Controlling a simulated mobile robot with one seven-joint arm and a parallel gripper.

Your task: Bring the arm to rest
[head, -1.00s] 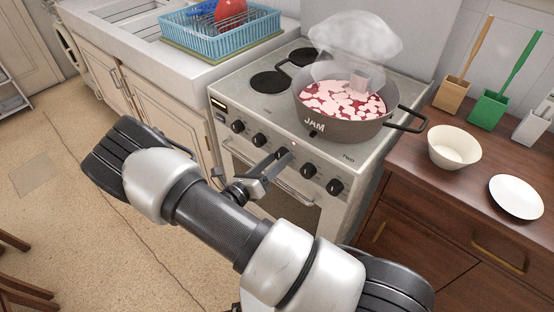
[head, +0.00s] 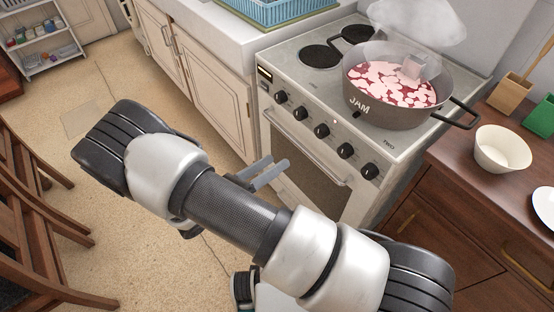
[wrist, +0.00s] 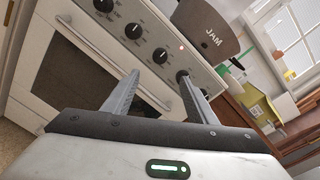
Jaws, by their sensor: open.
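My gripper (wrist: 160,98) is open in the wrist view, with its two fingers spread and nothing between them. In the head view my gripper's fingers (head: 265,174) show past my forearm, in front of the stove's oven door. The rest of the gripper is hidden behind my arm. My arm reaches across the lower middle of the head view, bent, over the open floor. The fingers point toward the stove (head: 385,150), and the wrist view shows its knobs and door handle beyond them.
A pot marked JAM (head: 395,92) stands on the stove with steam above it. A wooden counter (head: 450,165) with a white bowl (head: 502,148) is at the right. Wooden chairs (head: 40,200) stand at the left. The floor (head: 110,85) between chairs and cabinets (head: 205,80) is clear.

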